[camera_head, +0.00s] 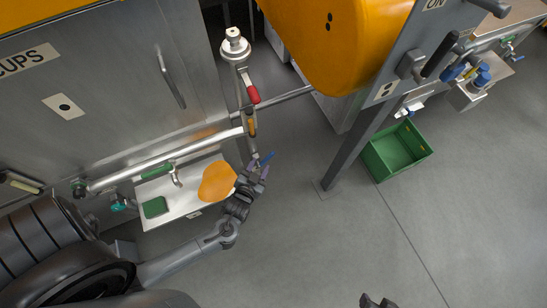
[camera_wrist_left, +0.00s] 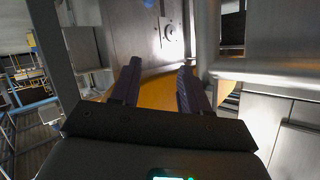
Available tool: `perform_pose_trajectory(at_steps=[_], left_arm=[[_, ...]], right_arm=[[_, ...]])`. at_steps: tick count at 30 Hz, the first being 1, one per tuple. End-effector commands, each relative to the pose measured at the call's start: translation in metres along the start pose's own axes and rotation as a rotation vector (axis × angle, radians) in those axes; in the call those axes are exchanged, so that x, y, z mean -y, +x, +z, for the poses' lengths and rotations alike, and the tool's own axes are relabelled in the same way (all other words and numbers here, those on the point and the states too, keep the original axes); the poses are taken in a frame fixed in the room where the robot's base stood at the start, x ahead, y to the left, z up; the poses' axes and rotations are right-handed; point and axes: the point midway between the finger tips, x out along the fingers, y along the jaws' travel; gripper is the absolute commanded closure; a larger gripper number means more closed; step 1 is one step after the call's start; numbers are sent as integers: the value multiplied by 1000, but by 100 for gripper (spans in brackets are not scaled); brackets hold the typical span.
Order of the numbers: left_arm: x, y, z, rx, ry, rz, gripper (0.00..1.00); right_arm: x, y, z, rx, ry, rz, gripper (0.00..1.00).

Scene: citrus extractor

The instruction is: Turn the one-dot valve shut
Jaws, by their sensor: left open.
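A plate with one dot (camera_head: 64,107) is on the steel machine at the left. A pipe with a red-gripped lever (camera_head: 252,95), a yellow part (camera_head: 252,127) and a blue lever (camera_head: 267,157) stands beside that machine. I cannot tell which handle is the one-dot valve. My left gripper (camera_head: 260,173) is open and empty, just below the blue lever; contact is unclear. In the left wrist view, its two dark fingers (camera_wrist_left: 158,82) are spread, with an orange surface beyond them and a blue bit (camera_wrist_left: 149,3) at the top edge. Dark tips of my right gripper (camera_head: 378,301) show at the bottom edge.
A steel tray (camera_head: 170,213) with a green pad (camera_head: 155,207) and a teal valve (camera_head: 120,204) juts out at the left. A green crate (camera_head: 397,151) stands on the floor. The lower middle floor is clear.

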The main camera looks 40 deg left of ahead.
Motion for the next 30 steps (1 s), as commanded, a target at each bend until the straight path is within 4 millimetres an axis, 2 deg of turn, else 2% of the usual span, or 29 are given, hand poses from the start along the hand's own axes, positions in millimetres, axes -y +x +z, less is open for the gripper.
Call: perform_pose_trajectory(at_steps=[1, 3, 6, 10, 15, 20, 30], left_arm=[[-10, 18, 41, -56, 47, -44, 55], [-14, 30, 66, -136, 109, -97, 55], [-21, 43, 87, -216, 177, -141, 55], [-31, 55, 104, -274, 232, -167, 55], [-37, 64, 111, -308, 263, -180, 55], [-37, 74, 109, -318, 271, -183, 55], [-30, 123, 93, -318, 270, -183, 55]], right_arm=[[1, 34, 10, -1, 1, 0, 57], [2, 54, 17, 0, 1, -1, 57], [4, 78, 24, 2, 3, -3, 57], [5, 97, 30, 0, 5, -4, 57], [5, 108, 32, -4, 6, -4, 57], [5, 112, 33, -7, 5, -3, 57], [4, 132, 39, -7, -2, 3, 57]])
